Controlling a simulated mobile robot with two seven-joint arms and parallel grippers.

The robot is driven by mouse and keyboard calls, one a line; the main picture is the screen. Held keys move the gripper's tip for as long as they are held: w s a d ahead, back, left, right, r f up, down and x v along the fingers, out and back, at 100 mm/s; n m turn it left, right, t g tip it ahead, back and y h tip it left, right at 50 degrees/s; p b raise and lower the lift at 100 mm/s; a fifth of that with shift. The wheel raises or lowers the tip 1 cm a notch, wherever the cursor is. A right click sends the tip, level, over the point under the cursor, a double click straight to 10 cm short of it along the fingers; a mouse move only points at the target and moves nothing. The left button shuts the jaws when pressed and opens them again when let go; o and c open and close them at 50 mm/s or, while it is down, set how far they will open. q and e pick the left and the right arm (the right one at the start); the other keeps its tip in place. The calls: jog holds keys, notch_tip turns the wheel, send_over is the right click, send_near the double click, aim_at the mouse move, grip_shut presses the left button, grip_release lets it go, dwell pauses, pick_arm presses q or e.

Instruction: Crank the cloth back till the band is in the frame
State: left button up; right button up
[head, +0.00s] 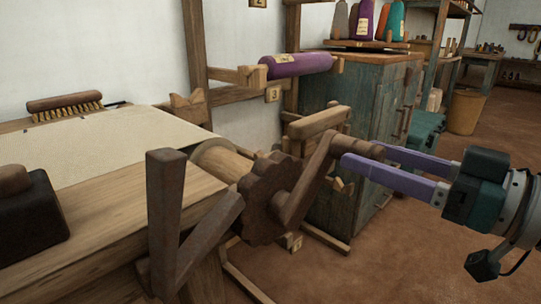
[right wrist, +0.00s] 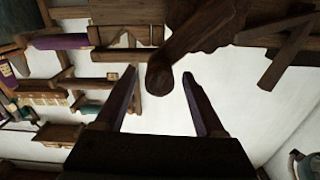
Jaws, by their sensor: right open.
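The wooden crank (head: 305,182) angles up from a dark toothed wheel (head: 268,203) on the end of the cloth roller (head: 222,160). Its round handle (head: 356,145) points right, toward my right gripper (head: 360,155). The purple fingers are open, with their tips by the handle's end. In the right wrist view the handle's end (right wrist: 160,78) shows between the open fingertips, with gaps on both sides. Pale cloth (head: 105,145) lies flat at the left and leads to the roller. I cannot make out a band or a frame on it. My left gripper is out of view.
A dark upright wooden lever (head: 165,215) stands in front of the wheel. A dark block with a wooden knob (head: 30,215) sits on the near beam, and a brush (head: 65,104) lies behind the cloth. A blue-green cabinet (head: 345,95) stands behind the crank. Open floor lies right.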

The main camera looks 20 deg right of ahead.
jog(key=shift+x, duration=0.9)
grip_shut()
dwell(0.9)
